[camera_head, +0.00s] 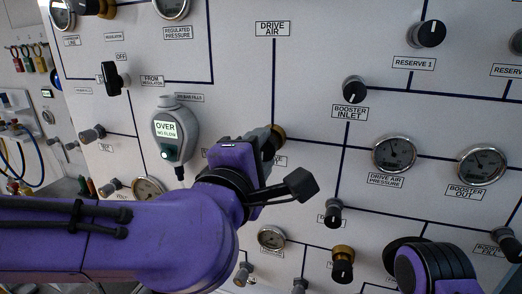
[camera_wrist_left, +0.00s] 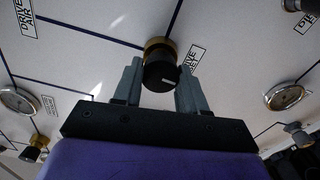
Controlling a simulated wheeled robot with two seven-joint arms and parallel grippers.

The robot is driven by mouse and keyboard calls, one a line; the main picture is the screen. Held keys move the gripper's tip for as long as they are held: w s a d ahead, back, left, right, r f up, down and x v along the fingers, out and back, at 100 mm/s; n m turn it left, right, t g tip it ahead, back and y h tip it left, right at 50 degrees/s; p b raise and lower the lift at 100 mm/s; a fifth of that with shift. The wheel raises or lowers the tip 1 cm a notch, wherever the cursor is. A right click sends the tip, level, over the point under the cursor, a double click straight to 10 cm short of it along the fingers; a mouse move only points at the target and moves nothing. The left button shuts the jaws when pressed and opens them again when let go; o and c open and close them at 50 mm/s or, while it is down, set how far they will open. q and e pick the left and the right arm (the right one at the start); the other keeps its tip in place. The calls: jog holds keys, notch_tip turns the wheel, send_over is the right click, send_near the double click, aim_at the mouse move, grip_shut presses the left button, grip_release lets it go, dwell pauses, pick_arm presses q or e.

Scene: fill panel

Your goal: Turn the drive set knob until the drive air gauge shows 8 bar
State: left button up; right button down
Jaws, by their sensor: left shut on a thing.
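The drive set knob is a black knob with a brass collar. The drive air pressure gauge (camera_head: 394,154) is round with a dark face, right of my gripper in the head view. Its needle is too small to read. My right gripper is out of view.
The booster inlet knob (camera_head: 354,90) is up and right of my gripper, and the booster out gauge (camera_head: 482,165) is farther right. A grey unit with a lit display (camera_head: 166,129) hangs left of my gripper. My right arm (camera_head: 432,270) shows at lower right.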

pick_arm(q)
jog(key=o, duration=1.1)
jog(key=shift+c, duration=0.2)
jog(key=shift+s, duration=0.1)
jog(key=b+v, duration=0.3)
jog(key=v, duration=0.7)
jog(key=shift+s, duration=0.25)
dwell(0.8)
